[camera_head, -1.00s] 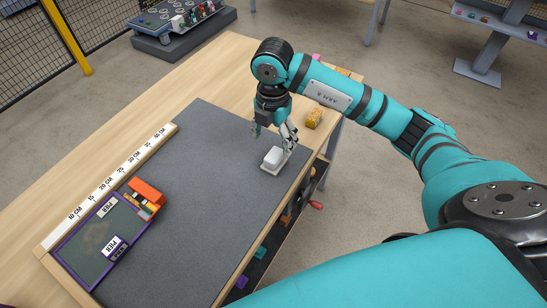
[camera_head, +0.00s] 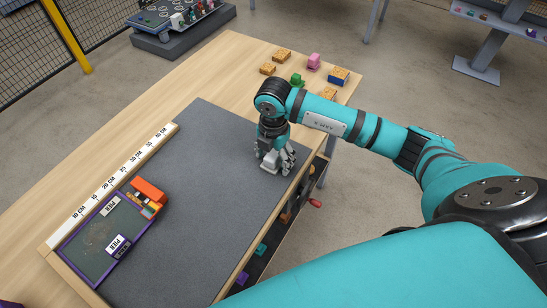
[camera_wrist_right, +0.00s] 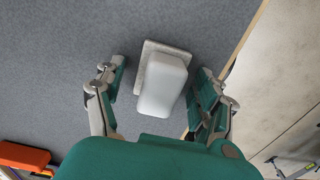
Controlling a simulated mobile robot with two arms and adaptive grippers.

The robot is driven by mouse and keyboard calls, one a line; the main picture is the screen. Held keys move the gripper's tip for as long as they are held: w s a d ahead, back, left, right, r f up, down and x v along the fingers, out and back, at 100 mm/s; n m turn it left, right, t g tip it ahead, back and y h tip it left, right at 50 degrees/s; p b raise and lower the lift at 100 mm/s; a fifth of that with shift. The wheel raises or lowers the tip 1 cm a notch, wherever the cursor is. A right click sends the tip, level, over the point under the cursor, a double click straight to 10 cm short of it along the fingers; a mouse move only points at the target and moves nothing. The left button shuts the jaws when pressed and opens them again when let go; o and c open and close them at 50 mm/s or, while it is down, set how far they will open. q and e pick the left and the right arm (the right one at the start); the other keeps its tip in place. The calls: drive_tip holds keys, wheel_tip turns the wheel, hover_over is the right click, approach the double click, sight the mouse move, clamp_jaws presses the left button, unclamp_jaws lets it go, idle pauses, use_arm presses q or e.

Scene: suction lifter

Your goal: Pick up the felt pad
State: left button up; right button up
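The felt pad (camera_wrist_right: 152,52) appears as a light grey, slightly fuzzy slab with a smooth white block (camera_wrist_right: 163,85) on it, lying on the dark grey mat near its right edge. In the head view only a pale edge of the pad (camera_head: 267,171) shows; my gripper hides most of it. My right gripper (camera_head: 276,163) is pointing down over it. In the right wrist view, the fingers of the right gripper (camera_wrist_right: 161,75) are spread, one on each side of the white block. A gap shows on the left; on the right the finger is close to it. My left gripper is not in view.
The dark grey mat (camera_head: 205,195) is mostly clear. A purple-framed board (camera_head: 97,240), an orange box (camera_head: 148,188) and a ruler (camera_head: 110,188) lie at the left. Tan blocks (camera_head: 283,54), a pink piece (camera_head: 314,61) and a green piece (camera_head: 297,79) stand on the far wood.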

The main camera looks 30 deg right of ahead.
sight(275, 156)
drive_tip(key=c, duration=1.1)
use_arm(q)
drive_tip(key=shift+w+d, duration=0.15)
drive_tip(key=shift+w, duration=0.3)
use_arm(e)
drive_tip(key=shift+o, duration=0.2)
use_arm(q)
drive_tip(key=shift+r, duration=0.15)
use_arm(e)
drive_tip(key=shift+r, duration=0.1)
drive_tip(key=shift+r+p, duration=0.55)
drive_tip(key=shift+r, duration=0.05)
drive_tip(key=r+p, duration=0.1)
drive_tip(key=s+r+p, duration=0.1)
drive_tip(key=shift+r, duration=0.35)
use_arm(q)
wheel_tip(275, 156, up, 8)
drive_tip(key=p, duration=0.5)
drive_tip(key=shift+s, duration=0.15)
use_arm(e)
drive_tip(key=s+a+r, duration=0.1)
drive_tip(key=s+a, duration=0.2)
drive_tip(key=s, duration=1.1)
drive_tip(key=shift+s, duration=0.4)
